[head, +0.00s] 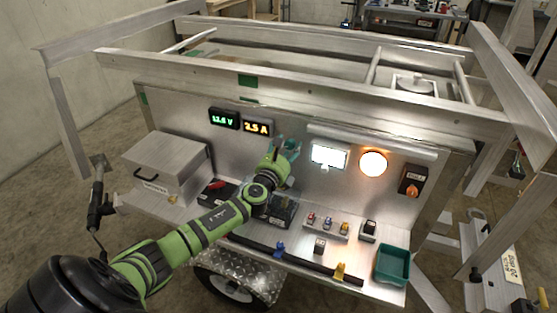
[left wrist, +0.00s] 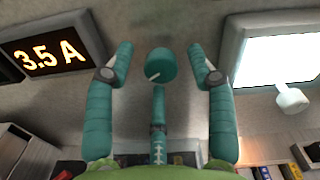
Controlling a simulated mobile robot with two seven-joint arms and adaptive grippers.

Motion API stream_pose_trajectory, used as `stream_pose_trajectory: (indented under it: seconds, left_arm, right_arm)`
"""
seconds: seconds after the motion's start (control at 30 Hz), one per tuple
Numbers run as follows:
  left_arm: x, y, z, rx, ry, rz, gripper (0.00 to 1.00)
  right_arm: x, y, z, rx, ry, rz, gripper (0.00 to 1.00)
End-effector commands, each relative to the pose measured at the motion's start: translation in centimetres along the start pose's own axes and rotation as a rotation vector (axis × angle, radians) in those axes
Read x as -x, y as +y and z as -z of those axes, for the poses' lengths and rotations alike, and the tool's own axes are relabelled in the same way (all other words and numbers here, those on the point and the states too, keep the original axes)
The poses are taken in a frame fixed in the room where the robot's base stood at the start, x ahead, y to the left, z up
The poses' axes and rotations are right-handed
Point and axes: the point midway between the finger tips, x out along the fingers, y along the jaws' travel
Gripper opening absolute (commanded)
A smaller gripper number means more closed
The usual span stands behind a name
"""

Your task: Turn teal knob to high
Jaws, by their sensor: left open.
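The teal knob (left wrist: 160,65) is on the metal panel, and its white mark points to the lower left in the left wrist view. My left gripper (left wrist: 160,50) is open, with one finger on each side of the knob and a visible gap to both. A third teal finger or pad shows below the knob. In the head view my left gripper (head: 287,150) is at the panel between the amber display and the white lit screen, and it hides the knob. No scale or high label shows around the knob. My right gripper is not in view.
The amber display (head: 257,127) is left of the knob, and the white lit screen (head: 328,155) is right of it. A round orange lamp (head: 373,163) and a rotary switch (head: 410,182) are farther right. Below is a shelf with small switches (head: 328,226) and a green bin (head: 392,265).

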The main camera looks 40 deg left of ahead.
Motion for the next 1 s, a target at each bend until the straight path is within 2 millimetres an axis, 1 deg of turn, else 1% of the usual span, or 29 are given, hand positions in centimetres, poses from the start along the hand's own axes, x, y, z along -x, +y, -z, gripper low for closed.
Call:
stream_pose_trajectory:
  seconds: [0.3,0.4,0.5,0.6,0.7,1.0]
  left_arm:
    - [6.2,0.1,0.1,-0.001,0.004,0.000,0.56]
    - [8.0,0.0,0.0,-0.001,0.003,0.000,0.56]
    - [9.3,0.1,0.0,-0.001,0.001,-0.001,0.56]
    - [10.2,0.0,-0.1,-0.001,0.000,-0.001,0.56]
    - [10.7,0.0,-0.1,0.000,-0.001,-0.001,0.56]
    - [10.8,0.0,-0.2,0.000,-0.002,-0.002,0.56]
  right_arm:
    - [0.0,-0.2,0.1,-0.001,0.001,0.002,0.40]
    - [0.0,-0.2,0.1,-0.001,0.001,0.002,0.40]
    - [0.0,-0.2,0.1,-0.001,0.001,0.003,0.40]
    - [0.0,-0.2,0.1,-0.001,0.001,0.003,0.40]
    - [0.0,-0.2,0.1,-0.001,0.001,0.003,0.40]
    - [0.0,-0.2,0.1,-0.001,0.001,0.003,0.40]
